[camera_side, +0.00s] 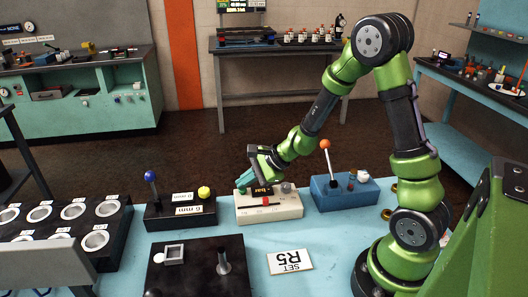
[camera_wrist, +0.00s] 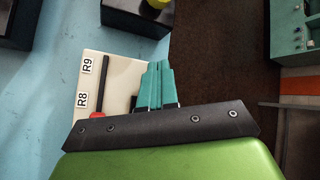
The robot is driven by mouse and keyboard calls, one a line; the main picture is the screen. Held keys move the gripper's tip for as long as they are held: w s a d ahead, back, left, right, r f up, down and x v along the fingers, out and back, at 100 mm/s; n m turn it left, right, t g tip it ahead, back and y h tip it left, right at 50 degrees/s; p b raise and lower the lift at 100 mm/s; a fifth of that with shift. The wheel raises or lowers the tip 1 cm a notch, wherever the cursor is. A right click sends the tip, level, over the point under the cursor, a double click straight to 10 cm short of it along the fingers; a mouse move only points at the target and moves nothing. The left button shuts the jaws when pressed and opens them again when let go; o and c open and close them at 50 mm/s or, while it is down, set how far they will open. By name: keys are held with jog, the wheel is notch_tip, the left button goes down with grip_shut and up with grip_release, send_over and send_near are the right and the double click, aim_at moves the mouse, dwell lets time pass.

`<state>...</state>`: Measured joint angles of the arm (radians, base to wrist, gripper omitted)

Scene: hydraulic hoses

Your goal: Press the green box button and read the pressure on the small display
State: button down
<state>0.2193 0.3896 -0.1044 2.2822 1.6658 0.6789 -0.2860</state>
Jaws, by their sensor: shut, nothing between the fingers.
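A cream box (camera_side: 285,207) stands on the light blue table. It carries a slot with a red slider (camera_side: 265,201), a small dark display (camera_side: 262,190) with yellow "bar" lettering and a grey round knob (camera_side: 287,187). I see no pressure number that I can read there. My gripper (camera_side: 243,182) has teal fingers and is at the back left of this box, close to the display. In the wrist view the fingers (camera_wrist: 158,84) are together and empty beside the cream box (camera_wrist: 122,72), which shows labels R8 and R9. I cannot make out a green button; the fingers may hide it.
A black box (camera_side: 180,212) with a blue-knobbed lever and yellow button stands left. A blue box (camera_side: 343,194) with an orange-knobbed lever stands right. A cup rack (camera_side: 60,225) is far left.

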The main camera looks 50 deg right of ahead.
aim_at(246, 190)
jog(key=shift+f, duration=0.2)
jog(key=shift+r, duration=0.95)
jog(key=shift+r, duration=2.5)
jog(key=s+a+r+n+h, duration=0.1)
jog(key=s+a+r+n, duration=0.2)
jog(key=s+r+n, duration=0.3)
jog(key=s+a+r+n+g+h, duration=0.1)
jog(key=s+a+r+n, duration=0.2)
jog(key=s+r+n, duration=0.3)
jog(key=s+n, duration=0.5)
jog(key=s, duration=0.1)
jog(key=shift+s+a+n, duration=0.2)
jog(key=shift+s+n, duration=0.1)
jog(key=shift+s, duration=0.05)
